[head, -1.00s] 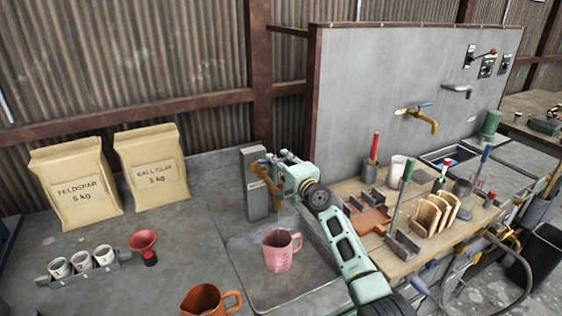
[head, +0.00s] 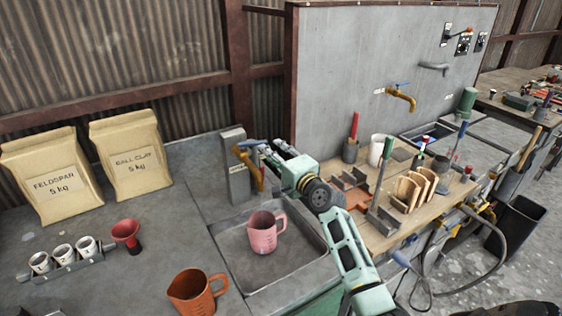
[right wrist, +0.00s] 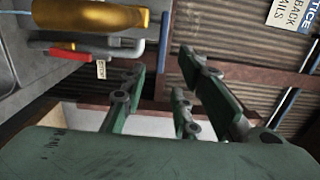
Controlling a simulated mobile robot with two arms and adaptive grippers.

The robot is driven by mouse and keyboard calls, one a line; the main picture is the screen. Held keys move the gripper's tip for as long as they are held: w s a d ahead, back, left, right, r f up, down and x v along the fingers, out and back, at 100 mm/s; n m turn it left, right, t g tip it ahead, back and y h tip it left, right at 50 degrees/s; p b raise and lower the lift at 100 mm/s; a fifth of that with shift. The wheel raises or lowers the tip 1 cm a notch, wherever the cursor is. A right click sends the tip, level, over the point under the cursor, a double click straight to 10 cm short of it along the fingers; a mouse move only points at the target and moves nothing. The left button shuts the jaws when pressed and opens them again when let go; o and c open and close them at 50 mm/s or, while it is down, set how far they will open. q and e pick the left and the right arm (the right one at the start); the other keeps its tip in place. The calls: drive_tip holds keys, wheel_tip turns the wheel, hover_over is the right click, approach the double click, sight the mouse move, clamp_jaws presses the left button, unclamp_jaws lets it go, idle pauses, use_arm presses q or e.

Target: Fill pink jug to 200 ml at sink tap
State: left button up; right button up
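The pink jug (head: 263,234) stands upright in the grey sink basin (head: 225,247), with its handle to the right. The brass sink tap (head: 258,172), with a blue lever (head: 248,143), is fixed to a grey post behind the jug. My right gripper (head: 268,149) is beside the lever, at the top of the tap; I cannot tell whether it touches. In the right wrist view its fingers (right wrist: 168,95) are spread apart, with nothing seen held between them. I cannot make out water or the level inside the jug. My left gripper is out of view.
An orange jug (head: 193,290) stands left of the basin. A red funnel (head: 126,232), several small cups and two paper sacks (head: 131,155) are further left. A wooden bench (head: 420,222) with tools lies right of my arm. A second brass tap (head: 403,95) is on the wall panel.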

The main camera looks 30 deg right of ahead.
drive_tip(key=shift+s+d, duration=0.1)
drive_tip(key=shift+s, duration=2)
drive_tip(key=shift+c, duration=0.3)
